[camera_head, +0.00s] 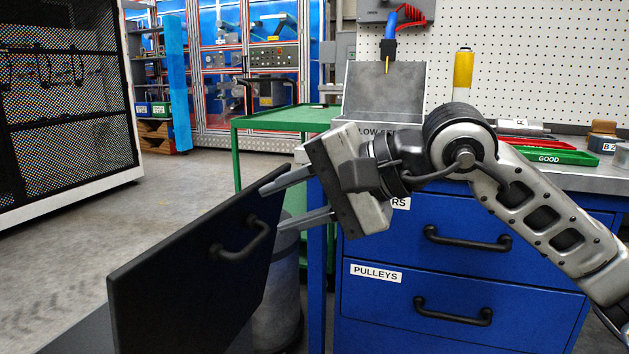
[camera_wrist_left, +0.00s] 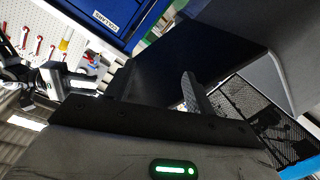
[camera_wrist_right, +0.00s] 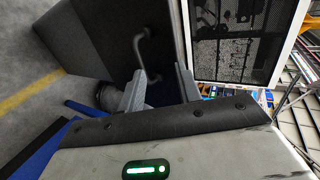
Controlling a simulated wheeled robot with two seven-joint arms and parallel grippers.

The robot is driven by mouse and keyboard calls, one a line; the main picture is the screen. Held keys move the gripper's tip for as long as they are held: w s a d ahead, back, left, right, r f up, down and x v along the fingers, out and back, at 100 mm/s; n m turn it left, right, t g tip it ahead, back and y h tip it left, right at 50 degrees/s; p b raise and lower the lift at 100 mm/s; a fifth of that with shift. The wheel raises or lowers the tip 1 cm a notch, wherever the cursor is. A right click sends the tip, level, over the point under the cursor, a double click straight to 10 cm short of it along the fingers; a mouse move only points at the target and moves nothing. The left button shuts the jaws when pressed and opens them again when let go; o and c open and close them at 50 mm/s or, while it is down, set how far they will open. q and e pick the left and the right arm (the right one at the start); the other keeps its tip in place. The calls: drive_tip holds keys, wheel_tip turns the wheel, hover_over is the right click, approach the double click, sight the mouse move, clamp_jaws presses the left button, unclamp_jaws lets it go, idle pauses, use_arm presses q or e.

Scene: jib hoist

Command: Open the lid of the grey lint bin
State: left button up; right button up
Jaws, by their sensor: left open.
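A dark flat panel (camera_head: 180,290) with a black bar handle (camera_head: 240,240) stands steeply tilted at lower left in the head view. It looks like the raised lid of the lint bin; a grey surface (camera_head: 65,335) shows below it, mostly out of frame. The handle also shows in the right wrist view (camera_wrist_right: 144,50). My right gripper (camera_head: 282,203) is open and empty, its fingertips close to the panel's upper right edge. My left gripper (camera_wrist_left: 155,75) is open, with the dark panel (camera_wrist_left: 215,60) between and beyond its fingers; contact cannot be told. It is outside the head view.
A blue drawer cabinet (camera_head: 460,275) under a workbench stands at right. A green cart (camera_head: 250,123) is behind the panel, with a grey rounded container (camera_head: 287,285) partly hidden. A black mesh cage (camera_head: 70,120) stands far left. Open floor (camera_head: 180,195) lies between.

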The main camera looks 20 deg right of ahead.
drive_tip(key=shift+v, duration=1.8)
